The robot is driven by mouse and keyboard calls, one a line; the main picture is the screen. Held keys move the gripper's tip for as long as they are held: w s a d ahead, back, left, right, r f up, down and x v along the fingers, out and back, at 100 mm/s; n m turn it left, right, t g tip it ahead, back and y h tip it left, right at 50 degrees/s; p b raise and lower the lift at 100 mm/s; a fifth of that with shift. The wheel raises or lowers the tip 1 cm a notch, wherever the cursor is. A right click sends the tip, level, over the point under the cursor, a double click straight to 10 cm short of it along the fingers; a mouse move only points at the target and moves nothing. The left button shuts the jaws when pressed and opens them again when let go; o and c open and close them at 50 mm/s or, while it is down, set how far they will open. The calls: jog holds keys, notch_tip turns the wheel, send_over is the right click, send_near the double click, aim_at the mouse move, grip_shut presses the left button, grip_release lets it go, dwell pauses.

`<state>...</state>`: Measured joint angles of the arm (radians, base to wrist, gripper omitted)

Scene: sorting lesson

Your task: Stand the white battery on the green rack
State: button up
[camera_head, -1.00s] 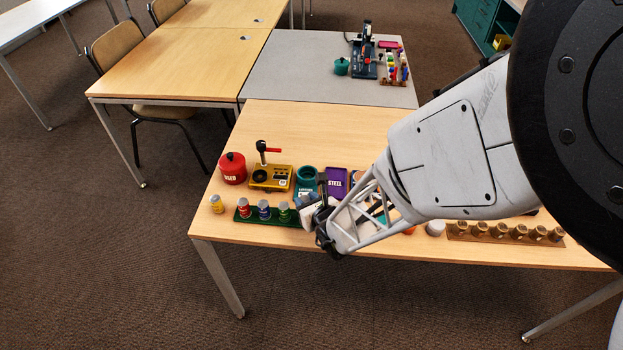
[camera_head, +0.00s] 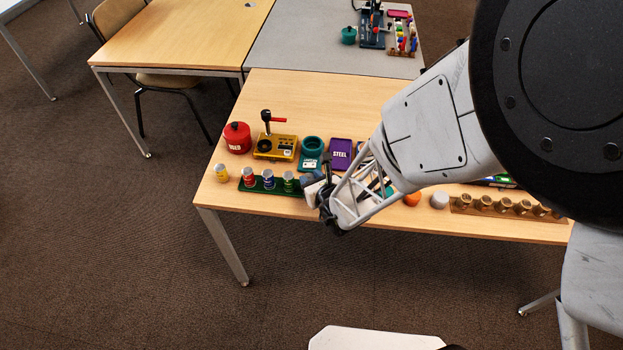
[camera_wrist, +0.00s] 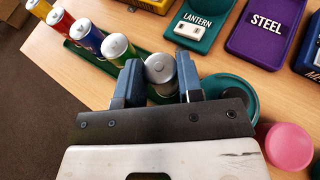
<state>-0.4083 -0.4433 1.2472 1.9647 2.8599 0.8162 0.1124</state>
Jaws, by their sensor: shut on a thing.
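The green rack (camera_head: 262,187) lies along the front left of the table, with red, blue and green batteries standing in it. It also runs diagonally across the upper left of the wrist view (camera_wrist: 78,50). My gripper (camera_wrist: 157,82) is shut on the white battery (camera_wrist: 160,68), one finger on each side. The battery looks upright, with its pale round top showing, and is in line with the rack's row beside the green battery (camera_wrist: 117,46). Its lower end is hidden, so I cannot tell whether it touches the rack. In the head view my gripper (camera_head: 318,190) is at the rack's right end.
A yellow battery (camera_head: 221,173) stands left of the rack. Behind are a red pot (camera_head: 237,138), a yellow device (camera_head: 275,147), a teal lantern tray (camera_wrist: 190,30) and a purple STEEL tray (camera_wrist: 265,28). A pink round thing (camera_wrist: 287,147) is near my gripper's right. A brown rack (camera_head: 505,207) lies right.

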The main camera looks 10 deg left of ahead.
jog(key=shift+f, duration=0.1)
jog(key=o, duration=1)
jog(key=shift+s+d+r, duration=0.3)
jog(key=shift+s+r, duration=0.1)
jog(key=v, duration=1.1)
jog(key=shift+f, duration=0.15)
